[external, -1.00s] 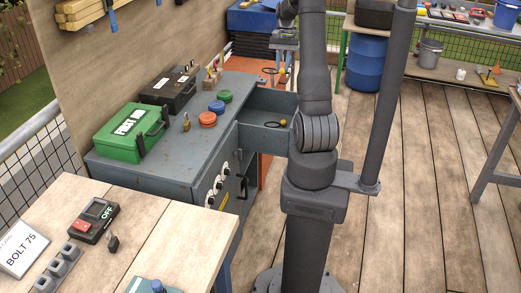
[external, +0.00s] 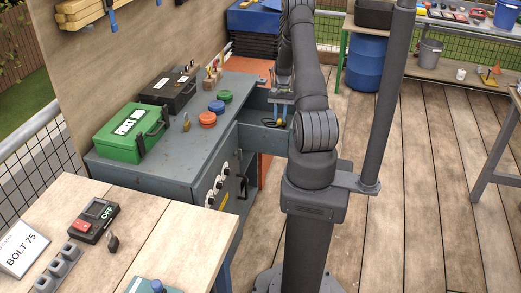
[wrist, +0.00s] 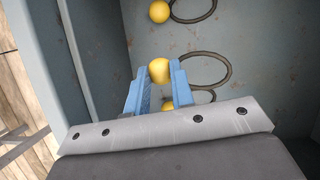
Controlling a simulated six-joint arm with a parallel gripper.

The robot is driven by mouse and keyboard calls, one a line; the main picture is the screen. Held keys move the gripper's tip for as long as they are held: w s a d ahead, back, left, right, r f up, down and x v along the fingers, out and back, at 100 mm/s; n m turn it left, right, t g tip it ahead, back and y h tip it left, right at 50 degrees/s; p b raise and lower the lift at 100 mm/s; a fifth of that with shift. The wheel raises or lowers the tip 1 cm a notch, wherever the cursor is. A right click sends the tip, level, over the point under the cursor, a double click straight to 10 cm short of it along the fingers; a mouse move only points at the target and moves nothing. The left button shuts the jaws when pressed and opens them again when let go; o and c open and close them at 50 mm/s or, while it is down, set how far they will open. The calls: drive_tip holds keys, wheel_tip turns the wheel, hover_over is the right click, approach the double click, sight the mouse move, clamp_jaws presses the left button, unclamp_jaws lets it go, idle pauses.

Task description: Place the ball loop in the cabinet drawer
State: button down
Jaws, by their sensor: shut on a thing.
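My gripper (wrist: 158,80) has blue fingers, shut on the yellow ball of a ball loop (wrist: 159,71). The ball's dark loop (wrist: 205,62) extends to the right of the fingers in the wrist view. My gripper is inside or just over the open cabinet drawer (external: 262,139); I cannot tell whether the held ball loop touches the drawer floor (wrist: 255,45). A second yellow ball (wrist: 159,12) with a dark loop lies in the drawer at the top of the wrist view. Another yellow ball (wrist: 168,105) shows partly between my fingers, mostly hidden.
The grey cabinet (external: 160,168) carries a green first aid box (external: 130,133), a black case (external: 168,92) and red, blue and green round items. The drawer wall (wrist: 90,55) stands close to the left of my fingers. Drawer floor is clear on the right.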

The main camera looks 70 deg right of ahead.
drive_tip(key=shift+f, duration=2.9)
drive_tip(key=c, duration=1.3)
unclamp_jaws()
drive_tip(key=shift+f, duration=0.15)
drive_tip(key=shift+o, duration=0.2)
drive_tip(key=v, duration=1.2)
